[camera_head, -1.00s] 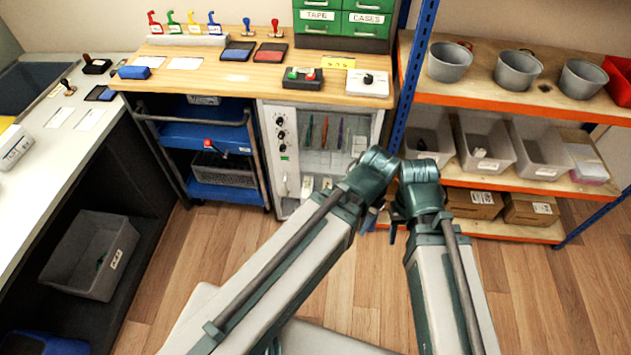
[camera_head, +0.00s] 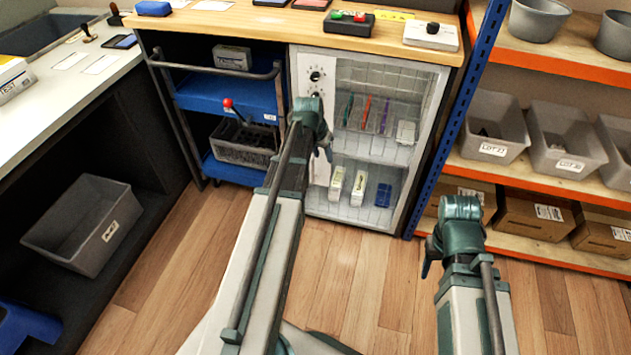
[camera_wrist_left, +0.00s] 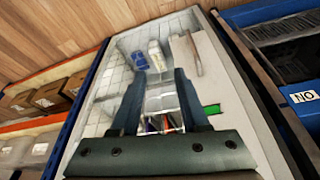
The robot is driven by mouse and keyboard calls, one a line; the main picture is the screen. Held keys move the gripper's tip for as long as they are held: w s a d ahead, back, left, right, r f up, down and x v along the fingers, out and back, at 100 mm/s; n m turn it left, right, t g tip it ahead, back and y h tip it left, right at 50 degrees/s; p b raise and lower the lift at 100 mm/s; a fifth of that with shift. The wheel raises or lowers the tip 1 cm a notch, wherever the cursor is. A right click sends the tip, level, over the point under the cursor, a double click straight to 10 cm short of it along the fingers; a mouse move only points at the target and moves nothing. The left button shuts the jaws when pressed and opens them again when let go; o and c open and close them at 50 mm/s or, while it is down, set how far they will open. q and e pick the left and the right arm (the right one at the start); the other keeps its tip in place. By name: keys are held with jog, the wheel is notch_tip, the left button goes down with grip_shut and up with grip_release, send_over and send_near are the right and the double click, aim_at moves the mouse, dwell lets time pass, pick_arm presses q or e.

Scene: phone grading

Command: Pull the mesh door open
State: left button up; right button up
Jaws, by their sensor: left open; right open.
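The mesh door (camera_head: 408,78) covers the front of a white cabinet (camera_head: 425,160) under the wooden counter. It looks closed; items on the shelves show through its wires. My left gripper (camera_head: 326,146) is in front of the door's left part; its fingers are small and partly hidden by the wrist in the head view. In the left wrist view my left gripper (camera_wrist_left: 157,88) is open with nothing between its fingers. The mesh door (camera_wrist_left: 113,85) lies beyond them, and a bar-like handle (camera_wrist_left: 194,55) stands to their right. My right gripper (camera_head: 428,262) is apart from the cabinet, at lower right.
A blue cart (camera_head: 225,95) with a dark basket stands left of the cabinet. A blue post (camera_head: 455,115) and shelves with grey bins (camera_head: 565,145) stand to its right. A grey bin (camera_head: 85,225) sits under the left counter. The wooden floor (camera_head: 350,285) before the cabinet is clear.

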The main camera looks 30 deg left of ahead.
pick_arm(q)
jog(key=w+a+f+b, duration=0.2)
jog(key=a+f, duration=0.2)
jog(key=a, duration=0.3)
jog(key=shift+a+n+t+b, duration=0.2)
jog(key=shift+n+t+b, duration=0.1)
jog(key=shift+t+b, duration=0.1)
pick_arm(e)
jog(key=f, duration=0.4)
jog(key=shift+w+f, duration=0.3)
jog(key=shift+w, duration=0.05)
pick_arm(q)
jog(key=shift+f, duration=0.1)
jog(key=b, duration=1.3)
send_over(313, 181)
jog(key=f, duration=1.2)
jog(key=shift+w+a+f, duration=0.15)
jog(key=shift+w+f, duration=0.1)
jog(key=shift+f, duration=0.1)
pick_arm(e)
notch_tip(313, 181, down, 13)
pick_arm(q)
jog(key=shift+c, duration=0.3)
pick_arm(e)
jog(key=shift+a+r, duration=0.1)
jog(key=shift+r, duration=0.05)
pick_arm(q)
grip_shut()
